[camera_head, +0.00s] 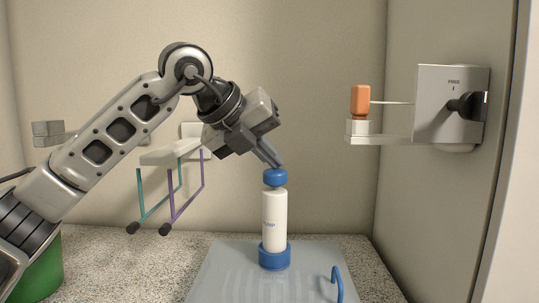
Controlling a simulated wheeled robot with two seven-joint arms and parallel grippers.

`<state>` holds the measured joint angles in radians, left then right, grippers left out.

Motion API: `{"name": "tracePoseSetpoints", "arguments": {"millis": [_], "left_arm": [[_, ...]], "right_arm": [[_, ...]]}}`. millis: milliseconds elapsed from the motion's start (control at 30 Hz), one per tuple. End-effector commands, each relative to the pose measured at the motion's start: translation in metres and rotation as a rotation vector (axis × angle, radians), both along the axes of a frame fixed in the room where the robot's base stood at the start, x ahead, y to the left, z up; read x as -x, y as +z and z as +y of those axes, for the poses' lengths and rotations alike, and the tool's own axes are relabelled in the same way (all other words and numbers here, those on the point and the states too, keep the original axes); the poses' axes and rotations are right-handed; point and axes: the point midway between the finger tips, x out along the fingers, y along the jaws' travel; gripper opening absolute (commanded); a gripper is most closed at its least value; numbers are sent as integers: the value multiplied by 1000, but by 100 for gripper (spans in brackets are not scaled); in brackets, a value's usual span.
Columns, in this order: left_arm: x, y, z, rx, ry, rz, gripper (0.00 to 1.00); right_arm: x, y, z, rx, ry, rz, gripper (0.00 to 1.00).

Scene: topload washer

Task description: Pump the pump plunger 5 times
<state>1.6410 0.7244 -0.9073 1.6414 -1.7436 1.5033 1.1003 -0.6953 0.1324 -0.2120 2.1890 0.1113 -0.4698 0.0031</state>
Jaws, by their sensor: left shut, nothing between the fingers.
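The pump (273,222) is a white upright cylinder with a blue collar at its base, standing on a grey tray (225,272). Its blue plunger knob (275,178) sits at the top, close to the white body. My left gripper (276,162) comes down from the upper left, shut and empty. Its fingertips are right at the top of the knob and appear to touch it. A blue curved spout or hook (338,280) rises from the tray's right side. My right gripper is not in view.
A grey wall box (450,103) with a black knob is at the right, beside a shelf (380,139) holding an orange object (360,99). A wall rack (172,153) with teal and purple bars hangs behind my left arm. A green container (45,268) stands at lower left.

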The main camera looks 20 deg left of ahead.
Motion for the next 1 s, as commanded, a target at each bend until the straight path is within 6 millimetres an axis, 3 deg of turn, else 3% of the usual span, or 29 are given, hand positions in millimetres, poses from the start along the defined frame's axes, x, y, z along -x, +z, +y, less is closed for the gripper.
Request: {"name": "tracePoseSetpoints", "arguments": {"millis": [33,1000], "left_arm": [[0,-14,0,-16,-2,31,0],[1,-27,-1,-16,-5,33,0]], "right_arm": [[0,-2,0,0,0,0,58],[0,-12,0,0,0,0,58]]}}
